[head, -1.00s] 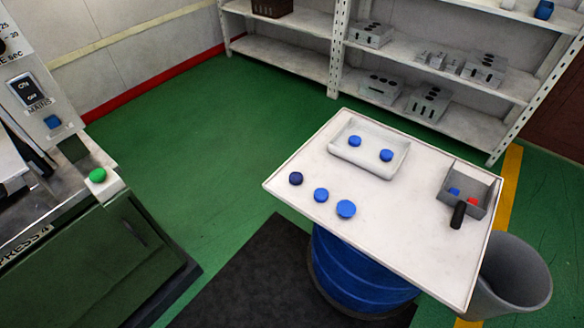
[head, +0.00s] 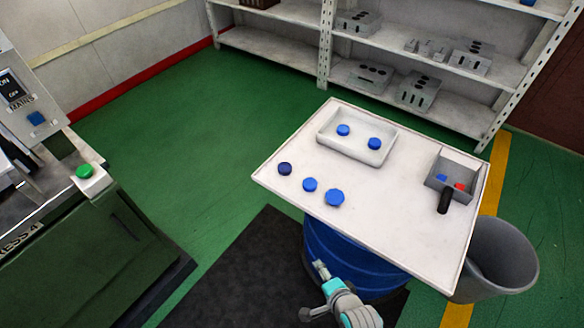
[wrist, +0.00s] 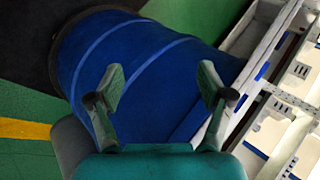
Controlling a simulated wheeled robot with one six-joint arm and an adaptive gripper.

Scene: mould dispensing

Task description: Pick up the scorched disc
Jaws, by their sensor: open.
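Three discs lie in a slanting row on the white tabletop (head: 385,215) in the head view. The leftmost disc (head: 285,169) is a darker navy and looks like the scorched one. A plain blue disc (head: 310,184) and a larger blue disc with a notched edge (head: 335,197) lie to its right. My gripper (head: 312,290) is open and empty, low in front of the table beside the blue drum. In the wrist view its two spread fingers (wrist: 160,76) face the blue drum (wrist: 150,60); no disc is clearly visible there.
A white tray (head: 348,157) with two blue discs stands at the table's back. A grey scoop-like box (head: 466,165) with a black handle holds blue and red pieces. A grey bin (head: 503,262) stands at right, a green press (head: 80,250) at left, shelves (head: 400,65) behind.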

